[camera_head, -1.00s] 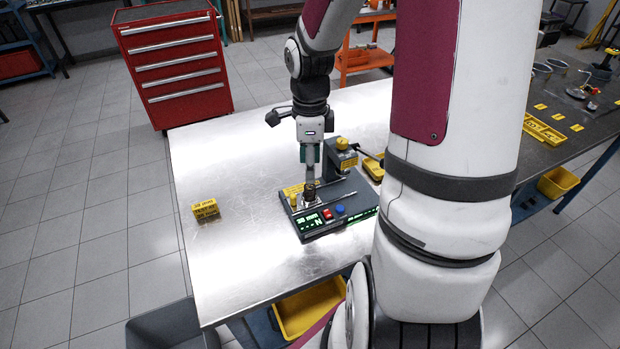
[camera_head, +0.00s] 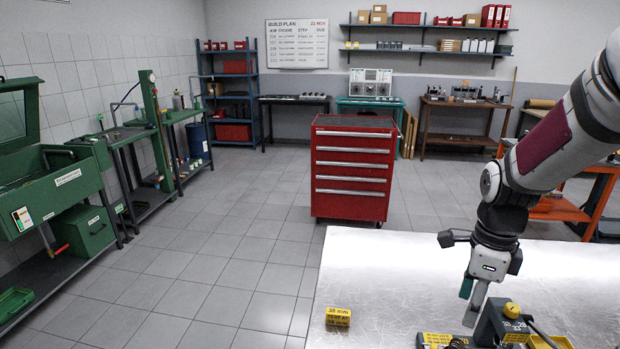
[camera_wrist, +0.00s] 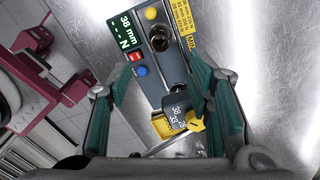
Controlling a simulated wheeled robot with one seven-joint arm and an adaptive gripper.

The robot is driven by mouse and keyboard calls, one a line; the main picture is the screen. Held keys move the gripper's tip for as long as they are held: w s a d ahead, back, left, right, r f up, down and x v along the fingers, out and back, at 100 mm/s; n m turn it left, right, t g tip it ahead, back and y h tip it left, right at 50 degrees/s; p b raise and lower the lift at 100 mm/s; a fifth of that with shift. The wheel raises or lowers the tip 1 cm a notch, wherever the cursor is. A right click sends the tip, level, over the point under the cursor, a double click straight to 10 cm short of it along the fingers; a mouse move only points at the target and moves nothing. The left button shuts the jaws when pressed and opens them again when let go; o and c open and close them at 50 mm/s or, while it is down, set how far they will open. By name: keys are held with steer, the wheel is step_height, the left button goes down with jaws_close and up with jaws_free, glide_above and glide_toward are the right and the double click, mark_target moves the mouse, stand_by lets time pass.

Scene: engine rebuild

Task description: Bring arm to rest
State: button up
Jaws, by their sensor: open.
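My gripper (camera_head: 471,304) hangs over the metal bench (camera_head: 385,262) at the lower right of the head view, beside the spring tester. In the wrist view its two green-lined fingers (camera_wrist: 168,95) stand wide apart with nothing held between them. The tester (camera_wrist: 143,50) lies beyond the fingers, with a green display reading 38 mm, a red and a blue button, and a dark round piece (camera_wrist: 160,38) on its base.
A small yellow block (camera_head: 338,317) stands on the bench left of my gripper. A red drawer cabinet (camera_head: 352,170) stands behind the bench. An orange cart (camera_head: 575,207) is at the right. Green machines (camera_head: 60,195) line the left wall. The floor between is clear.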

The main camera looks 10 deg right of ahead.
steer(key=s+a+r+n+t, duration=0.2)
steer(key=s+a+r+n, duration=0.4)
steer(key=n, duration=0.6)
steer(key=s+a+r+n+t, duration=0.3)
steer(key=s+a+r+n, duration=0.3)
steer(key=a+r+n, duration=0.3)
steer(key=a+n, duration=0.1)
steer(key=n, duration=0.3)
steer(key=shift+r+n, duration=0.3)
steer(key=shift+r, duration=0.05)
